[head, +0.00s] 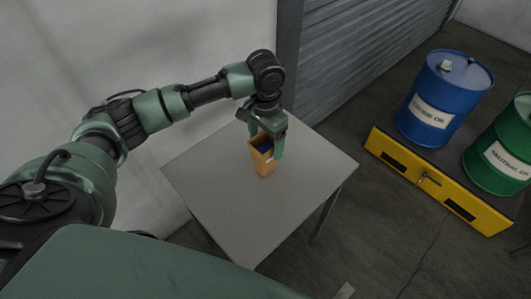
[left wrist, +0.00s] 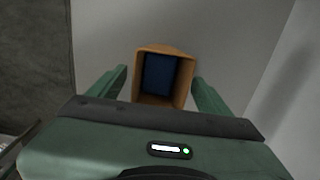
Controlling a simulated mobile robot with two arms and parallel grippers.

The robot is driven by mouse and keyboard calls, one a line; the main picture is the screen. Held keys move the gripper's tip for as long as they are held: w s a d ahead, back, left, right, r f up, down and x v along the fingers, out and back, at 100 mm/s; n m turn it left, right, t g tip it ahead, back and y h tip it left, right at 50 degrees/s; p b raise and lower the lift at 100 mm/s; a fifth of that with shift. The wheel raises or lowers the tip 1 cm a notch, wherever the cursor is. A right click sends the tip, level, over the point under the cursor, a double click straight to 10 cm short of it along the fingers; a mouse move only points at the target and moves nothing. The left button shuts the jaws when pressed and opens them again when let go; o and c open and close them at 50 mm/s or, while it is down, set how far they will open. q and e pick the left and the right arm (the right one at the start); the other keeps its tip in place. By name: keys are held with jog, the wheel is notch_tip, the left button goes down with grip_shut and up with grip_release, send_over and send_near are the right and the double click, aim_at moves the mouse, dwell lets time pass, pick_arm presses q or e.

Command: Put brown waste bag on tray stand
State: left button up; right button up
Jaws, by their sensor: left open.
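The brown waste bag (head: 262,157) stands upright on the grey top of the tray stand (head: 215,190), near its middle. It is open at the top, and something dark blue shows inside it. My left gripper (head: 267,140) is just above the bag, pointing down, with its green fingers at either side of it. In the left wrist view the bag (left wrist: 187,82) lies between the spread fingertips (left wrist: 160,85), with a gap on each side. The left gripper is open and not holding the bag. My right gripper is not in view.
A yellow pallet (head: 440,190) at the right carries a blue drum (head: 440,95) and a green drum (head: 505,150). A grey shutter (head: 350,60) and a pale wall (head: 180,45) stand behind the stand. The stand's top is bare around the bag.

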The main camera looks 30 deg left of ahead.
pick_arm(q)
notch_tip(320, 180, up, 6)
jog(key=shift+f+b, duration=0.1)
jog(key=shift+b, duration=0.2)
dwell(0.4)
